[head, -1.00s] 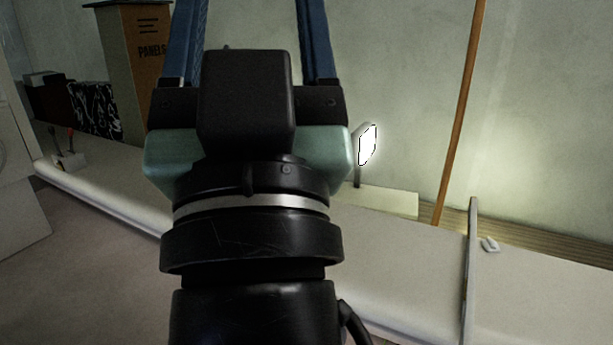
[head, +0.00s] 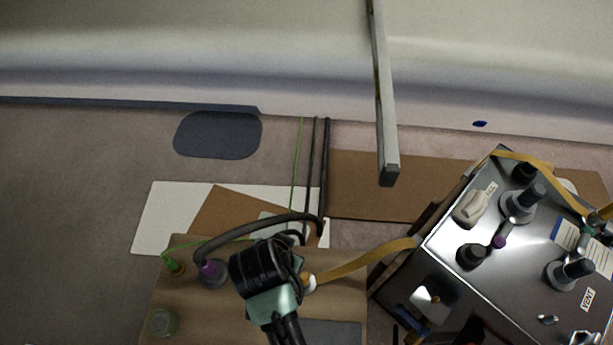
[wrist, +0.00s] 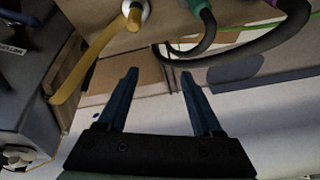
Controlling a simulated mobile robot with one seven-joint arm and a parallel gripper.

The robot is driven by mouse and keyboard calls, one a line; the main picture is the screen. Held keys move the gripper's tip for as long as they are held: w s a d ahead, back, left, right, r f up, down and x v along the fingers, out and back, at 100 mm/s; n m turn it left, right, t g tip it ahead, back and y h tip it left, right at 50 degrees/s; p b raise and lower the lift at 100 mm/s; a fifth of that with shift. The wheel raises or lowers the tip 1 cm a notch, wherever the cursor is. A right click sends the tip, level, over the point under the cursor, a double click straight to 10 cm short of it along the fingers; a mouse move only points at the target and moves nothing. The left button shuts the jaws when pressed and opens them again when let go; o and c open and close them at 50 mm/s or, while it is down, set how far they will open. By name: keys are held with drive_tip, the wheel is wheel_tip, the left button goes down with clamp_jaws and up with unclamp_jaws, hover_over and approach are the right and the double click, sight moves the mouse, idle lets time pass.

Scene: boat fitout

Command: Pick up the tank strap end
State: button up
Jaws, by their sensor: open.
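A yellow-brown strap (head: 358,262) runs in the head view from the left edge of the metal tank (head: 432,283) to a white-collared end (head: 309,283) over the wooden board. In the wrist view the strap (wrist: 90,53) hangs in a curve at the upper left, with the white-collared, brass-coloured end (wrist: 134,18) at the top. My gripper (wrist: 158,73) is open and empty in the wrist view. Its two blue fingers are apart from the strap, to its right and lower in the picture. I cannot make out the fingers in the head view.
A grey beam (head: 384,110) juts in from above. The tank top holds several fittings. Open floor (head: 75,190) lies at the left.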

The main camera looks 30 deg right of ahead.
drive_tip(key=g+b, duration=0.1)
drive_tip(key=g, duration=0.1)
hover_over(303, 276)
drive_tip(key=s+a, duration=0.1)
drive_tip(key=a, duration=0.1)
wheel_tip(303, 276, down, 6)
drive_tip(key=shift+m, duration=0.4)
drive_tip(key=b+x, duration=0.3)
drive_tip(key=x, duration=0.2)
drive_tip(key=shift+d+f, duration=0.2)
drive_tip(key=shift+f, duration=0.1)
drive_tip(key=b+x, duration=0.4)
drive_tip(key=x, duration=0.2)
clamp_jaws()
